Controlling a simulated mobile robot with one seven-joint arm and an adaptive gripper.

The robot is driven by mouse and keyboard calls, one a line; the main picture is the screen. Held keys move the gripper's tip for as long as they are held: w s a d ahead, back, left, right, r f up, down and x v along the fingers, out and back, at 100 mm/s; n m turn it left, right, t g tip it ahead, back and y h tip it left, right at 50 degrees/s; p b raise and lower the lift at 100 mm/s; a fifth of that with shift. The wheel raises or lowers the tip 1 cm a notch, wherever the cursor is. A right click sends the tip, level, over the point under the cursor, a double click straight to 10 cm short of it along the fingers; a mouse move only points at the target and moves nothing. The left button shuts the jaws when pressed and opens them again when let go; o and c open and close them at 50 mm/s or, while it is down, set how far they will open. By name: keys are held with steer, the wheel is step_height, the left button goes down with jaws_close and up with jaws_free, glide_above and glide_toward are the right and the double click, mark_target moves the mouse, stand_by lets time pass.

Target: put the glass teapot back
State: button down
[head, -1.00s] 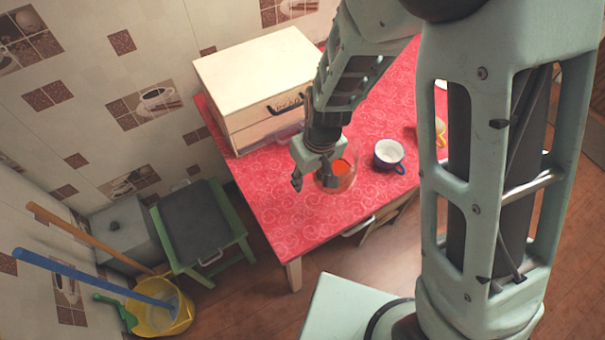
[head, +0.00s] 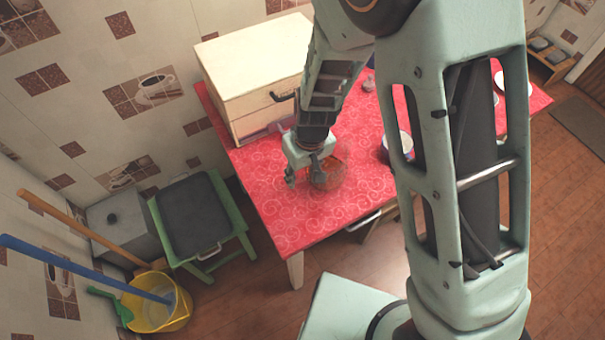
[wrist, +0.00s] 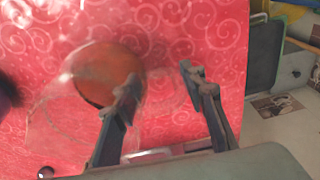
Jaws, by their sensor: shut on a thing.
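The glass teapot (head: 328,174) is clear and round, with orange-brown liquid inside. It is at my gripper over the red table, near the wooden box. In the wrist view the teapot (wrist: 108,78) is at the left finger, its clear glass hard to trace. My gripper (wrist: 160,79) is shut on the teapot, apparently at its handle, with a gap between the fingers; the gripped part is hard to see. In the head view my gripper (head: 303,174) is at the teapot's left side. I cannot tell whether the teapot's base touches the cloth.
The red patterned table (head: 300,222) has free room in front of the teapot. A pale wooden box (head: 250,62) stands behind. A mug (head: 404,143) is partly hidden by my arm. A green stool (head: 195,215) and yellow bucket (head: 158,312) stand at left.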

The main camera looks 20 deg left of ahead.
steer(key=shift+f, duration=0.1)
steer(key=c, duration=1.2)
jaws_free()
steer(key=shift+f, duration=0.1)
steer(key=shift+r, duration=0.55)
steer(key=r, duration=0.3)
steer(key=d+r, duration=0.1)
steer(key=r, duration=0.3)
steer(key=r+p, duration=0.1)
steer(key=r, duration=0.3)
steer(key=shift+s+d+r, duration=0.1)
steer(key=shift+s+d, duration=0.1)
steer(key=shift+s, duration=0.15)
